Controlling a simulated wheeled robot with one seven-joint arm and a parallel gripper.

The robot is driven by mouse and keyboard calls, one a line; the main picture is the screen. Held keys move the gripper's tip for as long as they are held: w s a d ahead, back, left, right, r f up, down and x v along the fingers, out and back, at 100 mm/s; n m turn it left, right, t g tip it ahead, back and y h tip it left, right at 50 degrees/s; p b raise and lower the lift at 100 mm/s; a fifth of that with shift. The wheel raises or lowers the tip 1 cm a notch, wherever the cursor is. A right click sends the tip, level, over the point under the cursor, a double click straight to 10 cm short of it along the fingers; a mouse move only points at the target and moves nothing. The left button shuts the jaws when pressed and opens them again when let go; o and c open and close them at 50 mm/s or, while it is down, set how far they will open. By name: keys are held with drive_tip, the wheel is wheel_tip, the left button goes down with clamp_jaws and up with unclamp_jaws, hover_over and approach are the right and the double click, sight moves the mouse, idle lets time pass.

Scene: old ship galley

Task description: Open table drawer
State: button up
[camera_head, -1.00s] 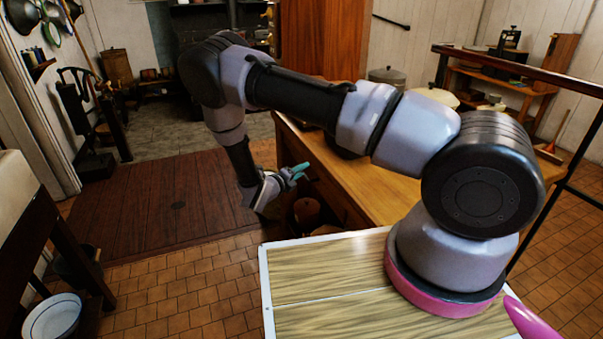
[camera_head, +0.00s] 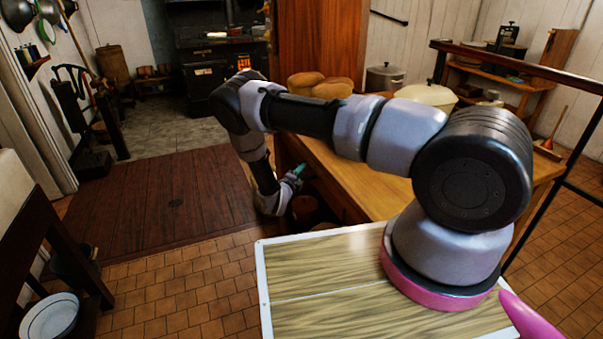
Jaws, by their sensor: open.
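The wooden table (camera_head: 395,190) stands right of centre, its top partly hidden behind my arm. Its dark front side with the drawer (camera_head: 325,188) faces left and is seen at a steep angle; the handle cannot be made out clearly. My gripper (camera_head: 296,176) has teal fingertips and is at the drawer side of the table, pointing toward the table front. It is open and nothing shows between its fingers. Whether the fingertips touch the drawer front cannot be told.
Bread loaves (camera_head: 322,84), a pot (camera_head: 385,77) and a pale lidded dish (camera_head: 427,96) are on or behind the table. A bucket or barrel (camera_head: 305,212) stands below the gripper. The brown floor boards (camera_head: 150,200) to the left are clear. A stove (camera_head: 212,65) stands at the back.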

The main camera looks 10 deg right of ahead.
drive_tip(key=shift+w+d+f, duration=0.1)
drive_tip(key=shift+w+d, duration=0.15)
drive_tip(key=shift+w, duration=0.05)
clamp_jaws()
idle(1.3)
